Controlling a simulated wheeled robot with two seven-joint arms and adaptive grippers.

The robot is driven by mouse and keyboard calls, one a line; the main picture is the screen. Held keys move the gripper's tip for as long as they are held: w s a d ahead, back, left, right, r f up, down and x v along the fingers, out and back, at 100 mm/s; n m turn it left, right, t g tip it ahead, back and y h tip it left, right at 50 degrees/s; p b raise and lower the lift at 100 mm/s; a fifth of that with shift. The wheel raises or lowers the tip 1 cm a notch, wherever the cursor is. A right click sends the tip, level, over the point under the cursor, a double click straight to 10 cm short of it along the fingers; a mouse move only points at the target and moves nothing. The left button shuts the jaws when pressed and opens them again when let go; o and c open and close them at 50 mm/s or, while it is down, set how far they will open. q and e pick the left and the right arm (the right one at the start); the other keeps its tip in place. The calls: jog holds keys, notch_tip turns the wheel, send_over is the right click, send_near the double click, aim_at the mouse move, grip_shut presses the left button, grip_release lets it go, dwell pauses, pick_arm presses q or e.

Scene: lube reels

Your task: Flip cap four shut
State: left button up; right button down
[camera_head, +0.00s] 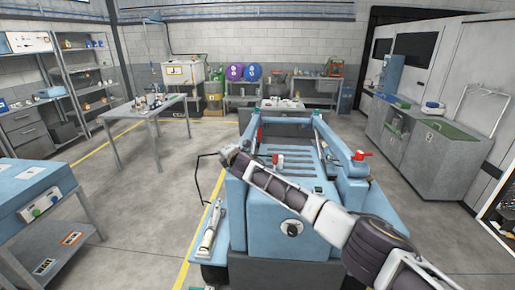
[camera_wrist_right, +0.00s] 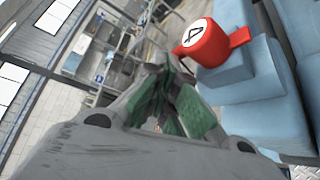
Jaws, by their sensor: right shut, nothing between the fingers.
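The red cap marked 4 (camera_wrist_right: 207,42) is a rounded red piece with a side tab. It sits on blue machine parts at the upper right of the right wrist view. Whether it is open or shut cannot be told. My right gripper (camera_wrist_right: 163,75), with green pads, is shut and empty, left of the cap and apart from it. In the head view, an arm of mine crosses the blue machine (camera_head: 262,222); its gripper cannot be made out there. A red piece (camera_head: 361,155) shows on the machine's right side; its number is unreadable. My left gripper is not in view.
A blue rail (camera_head: 340,143) runs along the machine's right side. A grey workbench (camera_head: 440,155) stands farther right. A metal table (camera_head: 148,112) stands at the back left and a blue-topped stand (camera_head: 25,190) at the left. Open floor lies between them.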

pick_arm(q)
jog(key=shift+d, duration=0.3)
pick_arm(e)
jog(key=shift+f, duration=0.3)
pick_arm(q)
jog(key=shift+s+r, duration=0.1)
pick_arm(e)
jog(key=shift+s+r, duration=0.1)
dwell(0.4)
